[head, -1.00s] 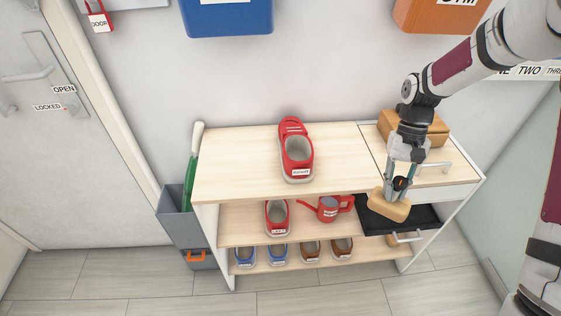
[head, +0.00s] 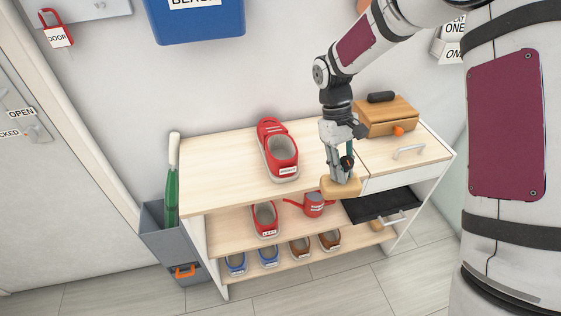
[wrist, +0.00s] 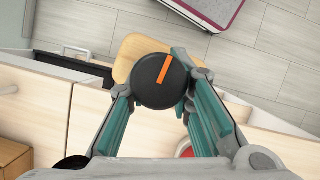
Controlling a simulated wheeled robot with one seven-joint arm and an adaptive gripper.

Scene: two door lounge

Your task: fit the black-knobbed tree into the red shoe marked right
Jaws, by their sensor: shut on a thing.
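The black-knobbed tree is a pale wooden block (head: 340,187) with a round black knob (wrist: 160,80) that bears an orange stripe. My gripper (head: 346,166) is shut on the knob and holds the tree in front of the bench's front edge, to the right of the shoes. A red shoe (head: 279,150) with a white label at its near end stands on the bench top, its opening facing up and empty; the label is too small to read surely. Another labelled red shoe (head: 265,219) stands on the shelf below.
A red watering can (head: 313,203) sits on the middle shelf. An open black drawer (head: 383,206) juts out at right. A wooden box (head: 388,115) stands on the bench top behind my gripper. Blue and brown shoes fill the bottom shelf. The bench top (head: 220,165) left of the red shoe is clear.

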